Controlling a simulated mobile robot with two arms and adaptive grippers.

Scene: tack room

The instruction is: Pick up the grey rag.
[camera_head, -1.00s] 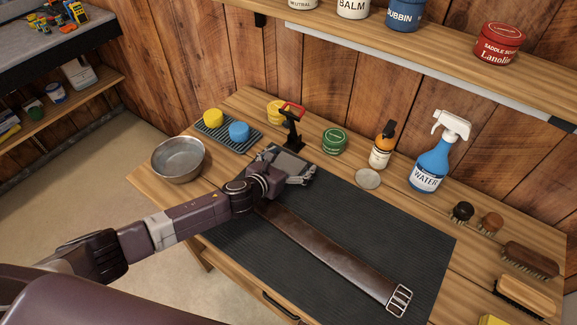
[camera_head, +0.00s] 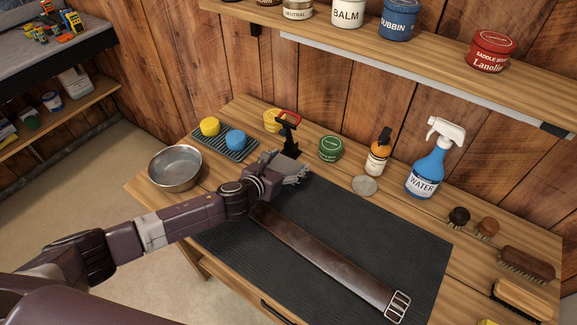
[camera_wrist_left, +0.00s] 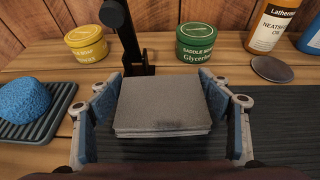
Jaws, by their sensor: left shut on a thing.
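The grey rag (camera_wrist_left: 162,104) is a folded, flat stack between the two fingers of my left gripper (camera_wrist_left: 161,112) in the left wrist view. The fingers press on its left and right sides. In the head view my left gripper (camera_head: 285,172) is over the back left part of the dark mat, and part of the grey rag (camera_head: 284,164) shows at its fingers. Whether the rag is clear of the mat is hard to tell. My right gripper is not in view.
A black stand with a red handle (camera_head: 288,130) is close behind the rag. A green tin (camera_head: 330,149) is right of it. A metal bowl (camera_head: 175,167) and a rack (camera_head: 241,150) with yellow and blue sponges are left. A leather strap (camera_head: 325,254) lies on the mat (camera_head: 400,236).

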